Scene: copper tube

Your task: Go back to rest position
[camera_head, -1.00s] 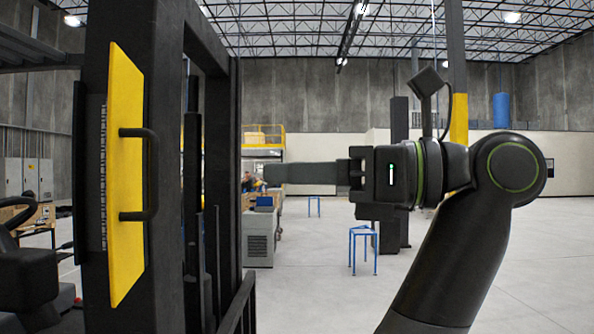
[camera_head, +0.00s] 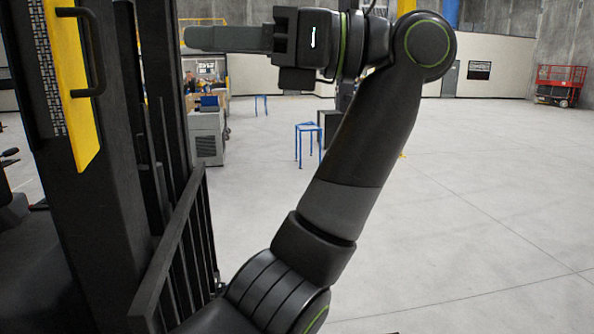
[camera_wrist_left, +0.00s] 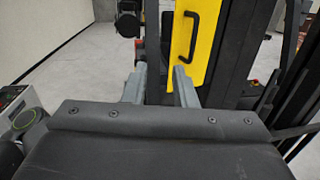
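My left gripper (camera_head: 190,38) is at the top of the head view, at the end of my raised left arm. Its fingers point left in the picture, side-on, and overlap. In the left wrist view the two grey fingers of my left gripper (camera_wrist_left: 160,72) stand apart with nothing held between them. Beyond them is a yellow panel (camera_wrist_left: 205,45) with a black handle. My right gripper does not show in either view. No copper tube is visible.
A dark forklift-like mast with the yellow panel (camera_head: 68,90) stands close on the left. A black barred guard (camera_head: 170,260) is at its foot. A blue stand (camera_head: 308,140) and a grey cabinet (camera_head: 207,138) are farther back. Open floor (camera_head: 480,200) lies to the right.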

